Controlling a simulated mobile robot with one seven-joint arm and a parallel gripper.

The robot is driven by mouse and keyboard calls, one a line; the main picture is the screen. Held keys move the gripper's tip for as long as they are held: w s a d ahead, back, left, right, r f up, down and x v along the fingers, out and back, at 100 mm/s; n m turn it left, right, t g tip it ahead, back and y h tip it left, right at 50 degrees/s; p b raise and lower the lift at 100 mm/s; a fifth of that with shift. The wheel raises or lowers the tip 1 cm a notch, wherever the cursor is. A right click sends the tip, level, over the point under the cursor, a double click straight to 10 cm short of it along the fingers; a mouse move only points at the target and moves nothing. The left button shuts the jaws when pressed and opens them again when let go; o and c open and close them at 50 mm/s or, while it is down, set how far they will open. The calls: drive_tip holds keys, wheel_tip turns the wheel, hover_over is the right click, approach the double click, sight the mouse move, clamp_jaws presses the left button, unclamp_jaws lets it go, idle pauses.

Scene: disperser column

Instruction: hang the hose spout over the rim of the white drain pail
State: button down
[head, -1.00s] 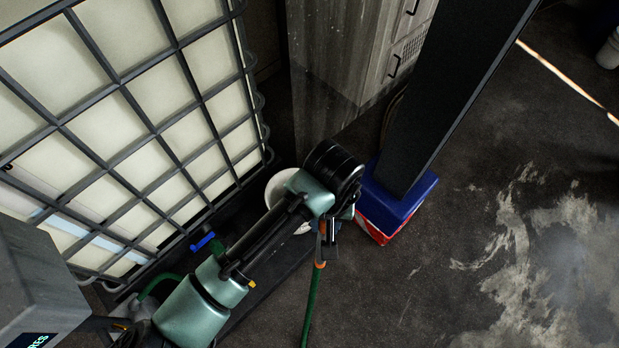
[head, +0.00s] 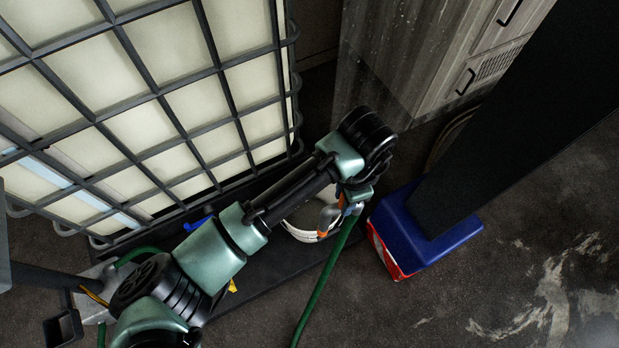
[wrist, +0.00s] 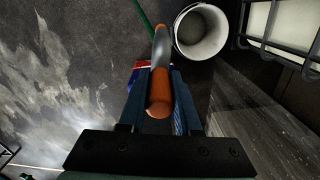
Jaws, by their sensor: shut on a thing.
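The hose spout, orange with a silver middle, shows in the wrist view (wrist: 161,65) between the fingers of my gripper (wrist: 158,105). My gripper is shut on it. In the head view the spout (head: 326,218) shows below my gripper (head: 345,200), in front of the right part of the white drain pail (head: 297,232). The green hose (head: 326,275) runs from it down toward the floor. My arm hides much of the pail. The wrist view shows the pail (wrist: 222,38) open and upright, right of the spout; I cannot tell whether they touch.
A caged white tank (head: 190,95) stands at the left, with a blue handle (head: 198,223) low beside it. A dark column on a blue base (head: 425,235) stands right of the pail. A grey cabinet (head: 430,65) is behind. The floor at the lower right is clear.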

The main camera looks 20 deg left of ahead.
drive_tip(key=w+a+f+m+b, duration=0.1)
drive_tip(key=a+f+m+b, duration=0.2)
drive_tip(key=f+m+b, duration=0.4)
drive_tip(key=w+a+f+m+b, duration=0.2)
drive_tip(key=f+m+b, duration=0.5)
drive_tip(key=f+b, duration=0.4)
drive_tip(key=w+a+f+m+b, duration=0.1)
drive_tip(key=a+f+m+b, duration=0.3)
drive_tip(key=f+m+b, duration=0.3)
drive_tip(key=shift+w+a+f+m+b, duration=0.3)
drive_tip(key=shift+f+b, duration=0.85)
drive_tip(key=shift+b, duration=1.15)
wheel_tip(320, 180, down, 17)
drive_tip(key=b, duration=1.4)
drive_tip(key=shift+w+d+f+b, duration=0.1)
drive_tip(key=shift+f+b, duration=0.15)
drive_tip(key=shift+b, duration=0.1)
drive_tip(key=c, duration=0.5)
unclamp_jaws()
wheel_tip(320, 180, up, 13)
drive_tip(key=p, duration=0.6)
drive_tip(key=shift+p, duration=0.4)
